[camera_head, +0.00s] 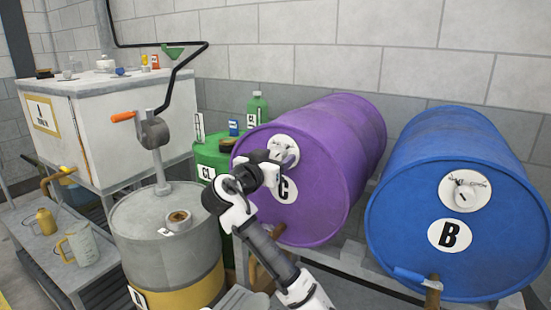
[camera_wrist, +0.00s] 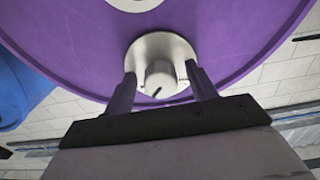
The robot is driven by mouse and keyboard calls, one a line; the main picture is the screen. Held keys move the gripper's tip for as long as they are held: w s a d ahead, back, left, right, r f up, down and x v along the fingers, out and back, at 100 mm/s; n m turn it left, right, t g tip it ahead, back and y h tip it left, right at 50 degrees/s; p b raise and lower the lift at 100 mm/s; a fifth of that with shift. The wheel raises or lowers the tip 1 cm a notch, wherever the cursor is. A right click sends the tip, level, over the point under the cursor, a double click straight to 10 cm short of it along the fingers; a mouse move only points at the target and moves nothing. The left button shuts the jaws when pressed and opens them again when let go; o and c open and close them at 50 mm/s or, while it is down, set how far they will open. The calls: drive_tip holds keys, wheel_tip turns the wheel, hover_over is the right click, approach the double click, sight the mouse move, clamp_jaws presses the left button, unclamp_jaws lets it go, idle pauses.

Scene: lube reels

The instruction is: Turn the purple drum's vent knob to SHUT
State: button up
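The purple drum (camera_head: 330,165) lies on its side with a white C label on its face. Its round pale vent plate (camera_head: 285,142) sits near the top of that face, partly hidden by my gripper (camera_head: 279,158). In the wrist view the vent knob (camera_wrist: 160,77) stands out from the silver plate (camera_wrist: 162,44), with a dark mark on its lower edge. My gripper (camera_wrist: 162,83) is open, one finger on each side of the knob. Gaps show between the knob and both fingers. I cannot read the SHUT marking.
A blue drum (camera_head: 450,200) marked B lies to the right, with its own knob. A green drum (camera_head: 213,153) and a grey drum with a hand-crank pump (camera_head: 153,135) stand to the left. A white tank (camera_head: 100,110) is farther left.

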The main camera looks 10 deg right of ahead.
drive_tip(key=c, duration=0.9)
drive_tip(key=shift+f+n, duration=0.1)
drive_tip(key=shift+n, duration=0.2)
drive_tip(key=n, duration=0.6)
drive_tip(key=n+p, duration=0.1)
drive_tip(key=n, duration=0.1)
drive_tip(key=shift+s+d+r, duration=0.1)
drive_tip(key=shift+r, duration=0.1)
drive_tip(key=n+p, duration=0.3)
drive_tip(key=n, duration=0.2)
drive_tip(key=shift+r+n, duration=0.15)
drive_tip(key=shift+n, duration=0.15)
drive_tip(key=shift+n+p, duration=1.3)
drive_tip(key=shift+n, duration=0.5)
